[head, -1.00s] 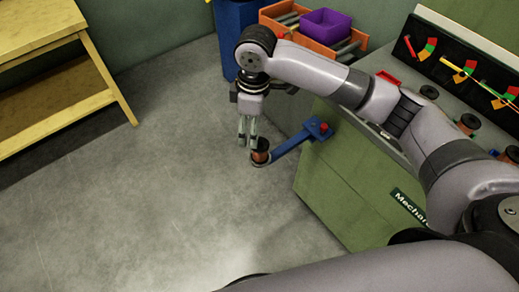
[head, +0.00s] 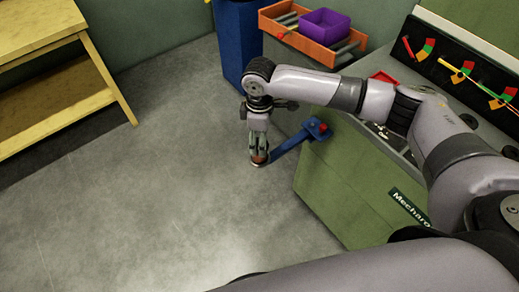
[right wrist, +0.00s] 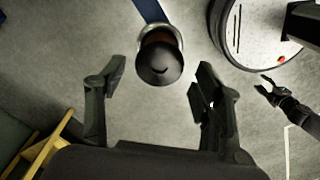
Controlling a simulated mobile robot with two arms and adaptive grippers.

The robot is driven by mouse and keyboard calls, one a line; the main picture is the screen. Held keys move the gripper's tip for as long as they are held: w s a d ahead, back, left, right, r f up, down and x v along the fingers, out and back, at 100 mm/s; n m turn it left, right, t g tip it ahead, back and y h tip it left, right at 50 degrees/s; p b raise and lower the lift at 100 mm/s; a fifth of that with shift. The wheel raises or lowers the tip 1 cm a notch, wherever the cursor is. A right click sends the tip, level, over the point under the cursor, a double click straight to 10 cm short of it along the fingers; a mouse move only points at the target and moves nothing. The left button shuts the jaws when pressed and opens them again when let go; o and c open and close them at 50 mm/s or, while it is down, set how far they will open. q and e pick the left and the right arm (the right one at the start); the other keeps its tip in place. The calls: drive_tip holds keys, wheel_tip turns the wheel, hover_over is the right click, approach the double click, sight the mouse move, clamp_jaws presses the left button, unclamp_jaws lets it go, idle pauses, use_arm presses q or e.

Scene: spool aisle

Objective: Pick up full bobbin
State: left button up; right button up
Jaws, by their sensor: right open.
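The bobbin (head: 259,158), copper-brown with a dark rounded top, stands at the free end of a blue arm (head: 290,143) that juts from the green machine. My right gripper (head: 258,148) points down over it and partly hides it in the head view. In the right wrist view the bobbin (right wrist: 160,62) lies ahead of and between the open fingers of my right gripper (right wrist: 158,82), with a gap on each side. A small dark gripper (right wrist: 268,86), seemingly my left one, shows at the right of that view; its jaws are too small to judge.
The green machine (head: 350,185) stands right of the bobbin, with gauges on its sloped panel (head: 460,65). An orange tray (head: 300,40) with a purple bin (head: 325,23) and a blue container (head: 237,45) are behind. A yellow table (head: 50,40) stands left. Floor between is clear.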

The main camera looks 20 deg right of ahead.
sight(257, 160)
drive_tip(key=shift+f+p, duration=0.4)
drive_tip(key=shift+f, duration=2.3)
drive_tip(key=shift+c, duration=0.5)
drive_tip(key=c, duration=1.2)
drive_tip(key=shift+r, duration=0.1)
drive_tip(key=shift+c, duration=0.2)
drive_tip(key=shift+w+r, duration=0.1)
